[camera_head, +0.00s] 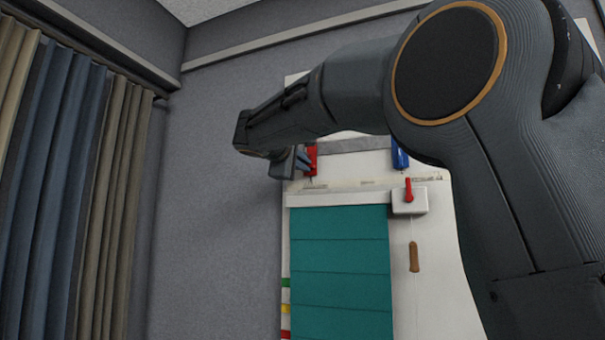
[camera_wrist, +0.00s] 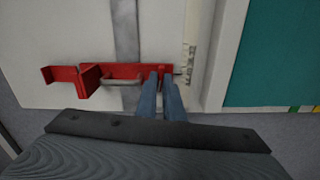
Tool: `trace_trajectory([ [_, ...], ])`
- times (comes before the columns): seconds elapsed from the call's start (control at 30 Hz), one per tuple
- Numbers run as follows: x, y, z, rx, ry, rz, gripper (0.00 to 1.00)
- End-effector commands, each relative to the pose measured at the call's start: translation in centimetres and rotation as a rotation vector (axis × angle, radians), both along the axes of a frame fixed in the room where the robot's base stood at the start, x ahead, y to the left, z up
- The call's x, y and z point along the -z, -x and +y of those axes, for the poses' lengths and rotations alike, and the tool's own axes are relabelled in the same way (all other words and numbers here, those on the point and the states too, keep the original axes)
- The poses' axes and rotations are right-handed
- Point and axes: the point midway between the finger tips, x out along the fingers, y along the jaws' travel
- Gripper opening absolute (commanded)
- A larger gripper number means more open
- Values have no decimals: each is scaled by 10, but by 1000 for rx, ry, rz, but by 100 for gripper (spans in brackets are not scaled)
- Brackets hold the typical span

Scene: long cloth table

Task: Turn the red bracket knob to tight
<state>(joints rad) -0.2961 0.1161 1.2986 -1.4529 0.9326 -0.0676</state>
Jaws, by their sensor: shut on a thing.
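The red bracket (camera_head: 311,160) is on the white panel at the upper left, partly hidden by my gripper in the head view. In the wrist view the red bracket (camera_wrist: 88,78) is a long red piece with folded flaps at its left and a metal bar across its middle. My gripper (camera_wrist: 163,80) has its two blue-grey fingers close together at the bracket's right end, shut on its knob. The knob is mostly hidden between the fingers, so its turn cannot be read. My gripper (camera_head: 303,163) reaches the bracket from the left in the head view.
A blue bracket (camera_head: 400,155) is to the right on the same panel. Below it a white box (camera_head: 418,203) carries a red lever (camera_head: 408,190). A teal slatted blind (camera_head: 340,265) hangs below, beside a wooden cord pull (camera_head: 414,257). Curtains (camera_head: 60,170) hang at the left.

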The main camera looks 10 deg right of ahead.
Motion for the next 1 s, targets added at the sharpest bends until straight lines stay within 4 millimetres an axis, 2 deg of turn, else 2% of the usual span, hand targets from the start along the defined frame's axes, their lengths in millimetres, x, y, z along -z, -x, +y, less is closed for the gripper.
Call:
trace_trajectory([
  [0.2,6,-2,0,0,-126,-94,0],
  [1.0,4,-2,0,1,-715,-521,0],
])
